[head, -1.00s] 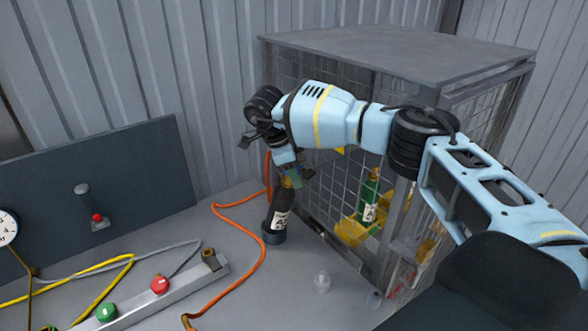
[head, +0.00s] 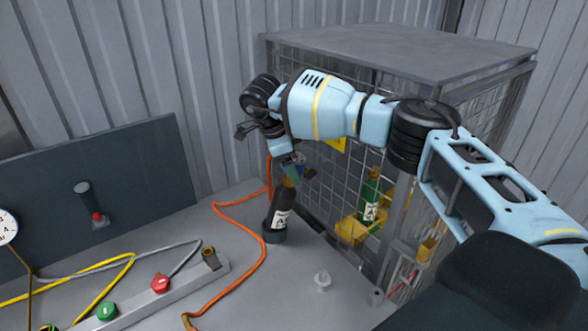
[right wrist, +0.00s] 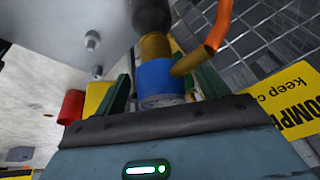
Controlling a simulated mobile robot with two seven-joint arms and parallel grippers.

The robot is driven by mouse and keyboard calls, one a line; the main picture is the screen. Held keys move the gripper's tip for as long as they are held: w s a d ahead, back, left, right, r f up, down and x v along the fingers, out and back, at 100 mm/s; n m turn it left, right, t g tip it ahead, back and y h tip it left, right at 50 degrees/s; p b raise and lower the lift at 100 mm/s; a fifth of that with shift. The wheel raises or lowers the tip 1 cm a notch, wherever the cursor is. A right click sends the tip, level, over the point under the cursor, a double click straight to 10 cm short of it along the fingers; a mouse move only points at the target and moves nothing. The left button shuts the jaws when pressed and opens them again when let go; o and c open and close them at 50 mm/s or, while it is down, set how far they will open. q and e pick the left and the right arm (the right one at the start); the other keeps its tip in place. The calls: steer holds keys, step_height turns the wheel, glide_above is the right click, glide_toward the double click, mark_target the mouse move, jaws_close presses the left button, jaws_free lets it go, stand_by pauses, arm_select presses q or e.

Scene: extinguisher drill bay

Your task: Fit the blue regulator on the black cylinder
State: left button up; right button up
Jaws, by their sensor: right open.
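The black cylinder (head: 280,215) stands upright or slightly tilted in the picture, with a white label, on the grey bench beside the mesh cage. The blue regulator (head: 293,170) is at its brass neck, small and partly covered by my arm. In the right wrist view the blue regulator (right wrist: 157,76) meets the brass valve (right wrist: 155,47) below the dark cylinder (right wrist: 152,14); I cannot tell how firmly it is seated. My right gripper (right wrist: 163,88) is open, its dark green fingers on either side of the regulator. My left gripper is out of view.
An orange hose (head: 238,207) runs along the bench and up behind the cylinder. The mesh cage (head: 335,175) with a green cylinder (head: 370,197) is close on the right. A small clear cap (head: 322,280) lies in front. A rail with buttons (head: 155,292) is at left.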

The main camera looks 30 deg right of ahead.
steer(key=shift+v, duration=2.8)
steer(key=shift+f, duration=0.1)
